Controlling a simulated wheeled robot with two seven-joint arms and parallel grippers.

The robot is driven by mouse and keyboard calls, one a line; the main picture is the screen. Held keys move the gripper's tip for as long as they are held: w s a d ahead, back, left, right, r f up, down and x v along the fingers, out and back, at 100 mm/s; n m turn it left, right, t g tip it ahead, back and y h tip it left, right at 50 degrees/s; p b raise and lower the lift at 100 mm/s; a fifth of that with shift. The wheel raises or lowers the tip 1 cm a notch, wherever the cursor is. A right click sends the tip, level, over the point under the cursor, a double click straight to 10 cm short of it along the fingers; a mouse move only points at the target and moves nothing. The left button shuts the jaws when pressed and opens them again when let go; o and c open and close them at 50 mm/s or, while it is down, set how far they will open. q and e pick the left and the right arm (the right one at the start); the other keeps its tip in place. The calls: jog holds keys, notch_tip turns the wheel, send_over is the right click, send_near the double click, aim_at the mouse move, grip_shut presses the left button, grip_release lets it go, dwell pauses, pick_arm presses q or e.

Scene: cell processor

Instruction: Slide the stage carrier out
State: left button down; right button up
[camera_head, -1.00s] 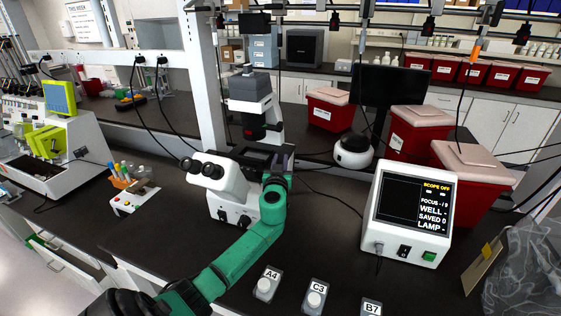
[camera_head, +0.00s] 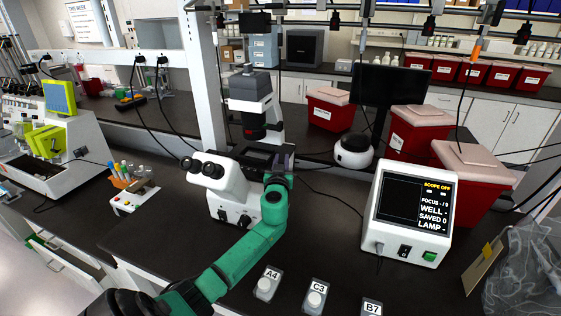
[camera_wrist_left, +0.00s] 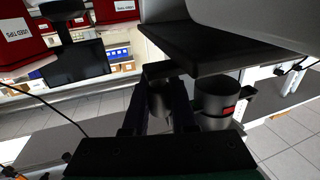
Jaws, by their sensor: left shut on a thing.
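The white microscope (camera_head: 228,185) stands on the dark bench, with its black stage (camera_head: 262,152) behind the eyepieces. The stage carrier cannot be told apart clearly from the stage in the head view. My green left arm reaches up to the right side of the stage, with the left gripper (camera_head: 285,160) there, partly hidden by its own wrist. In the left wrist view, the gripper (camera_wrist_left: 160,85) is shut on a small dark part at the edge of the flat black stage plate (camera_wrist_left: 235,50), seemingly the stage carrier's grip. My right gripper is not in view.
A control box (camera_head: 410,212) reading "SCOPE OFF" stands right of the arm. Labelled pieces A4 (camera_head: 266,286), C3 (camera_head: 316,296) and B7 (camera_head: 371,308) lie in front. Red bins (camera_head: 470,185) stand behind the box. A tube rack (camera_head: 130,188) is at left.

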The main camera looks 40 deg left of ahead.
pick_arm(q)
jog(key=w+d+b, duration=0.2)
jog(key=d+b, duration=0.2)
jog(key=d, duration=0.2)
jog(key=w+d+b, duration=0.2)
jog(key=d+b, duration=0.2)
jog(key=d, duration=0.3)
jog(key=shift+w+d+f, duration=0.15)
jog(key=shift+w, duration=0.15)
jog(key=c, duration=0.8)
grip_release()
jog(key=shift+o, duration=0.4)
